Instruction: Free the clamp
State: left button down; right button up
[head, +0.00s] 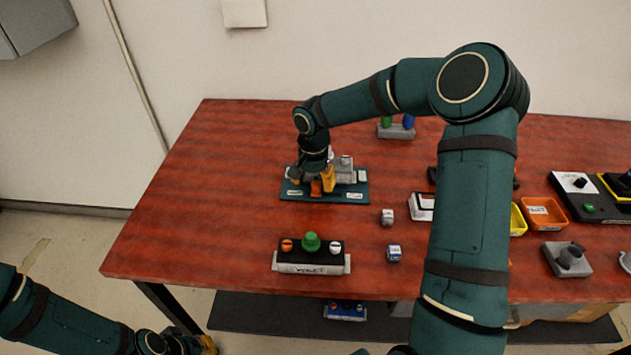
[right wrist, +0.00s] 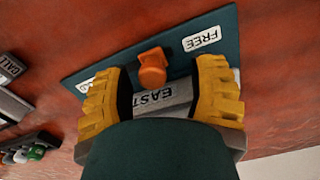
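The clamp is a teal base plate (head: 342,198) on the table, left of centre, with a grey block (head: 346,163) along its back. In the right wrist view the block (right wrist: 165,101) reads "EAST", and an orange lever (right wrist: 152,68) stands on the plate (right wrist: 110,65). A "FREE" label (right wrist: 202,40) lies at one side; the label at the other side is partly hidden by a finger. My right gripper (right wrist: 160,80) is open above the clamp, its yellow fingers either side of the lever, no contact visible. My left gripper (head: 207,345) is low at the bottom left, mostly cut off.
A black and grey box with a green knob (head: 311,242) stands in front of the clamp. Trays, including an orange one (head: 544,212), and other devices fill the right side. The table's left is clear.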

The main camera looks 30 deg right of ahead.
aim_at(314, 183)
jog(key=shift+d+r, duration=0.1)
notch_tip(314, 183, up, 12)
dwell(0.6)
jog(key=shift+s, duration=0.1)
dwell(0.3)
